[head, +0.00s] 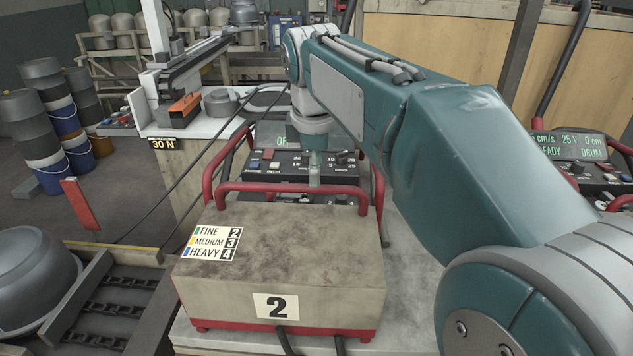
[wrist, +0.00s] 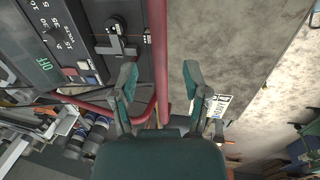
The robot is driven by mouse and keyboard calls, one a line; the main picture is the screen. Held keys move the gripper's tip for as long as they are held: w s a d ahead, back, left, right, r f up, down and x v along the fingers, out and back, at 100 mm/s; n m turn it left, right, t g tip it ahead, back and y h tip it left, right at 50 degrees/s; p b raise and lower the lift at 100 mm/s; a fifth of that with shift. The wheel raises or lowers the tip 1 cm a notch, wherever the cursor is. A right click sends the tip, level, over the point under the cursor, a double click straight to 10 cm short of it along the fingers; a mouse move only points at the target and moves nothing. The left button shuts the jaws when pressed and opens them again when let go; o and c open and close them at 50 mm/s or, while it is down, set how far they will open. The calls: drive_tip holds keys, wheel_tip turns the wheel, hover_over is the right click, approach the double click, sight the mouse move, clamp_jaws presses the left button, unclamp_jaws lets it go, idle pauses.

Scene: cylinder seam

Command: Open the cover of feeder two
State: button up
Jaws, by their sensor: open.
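Feeder two is a beige box (head: 285,252) with a stained flat top cover, a red base and a "2" label, standing in the middle of the head view. A red bar (head: 255,187) runs along the cover's back edge. The cover looks shut. My gripper (head: 315,176) points down at this bar, in front of the control panel. In the wrist view my gripper (wrist: 158,84) is open, its fingers apart. The red bar (wrist: 158,45) shows between them, and the beige cover (wrist: 235,45) lies to the right. Whether a finger touches the bar cannot be told.
A control panel (head: 262,163) with switches stands behind the box, inside another red guard bar (head: 207,175). A label card (head: 212,242) lies on the cover. Dark cables run at the front. A chain conveyor (head: 105,322) is at left; a second panel (head: 590,172) is at right.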

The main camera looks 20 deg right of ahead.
drive_tip(key=f, duration=0.4)
drive_tip(key=shift+w+d, duration=0.35)
drive_tip(key=shift+d, duration=0.05)
drive_tip(key=shift+a, duration=0.1)
clamp_jaws()
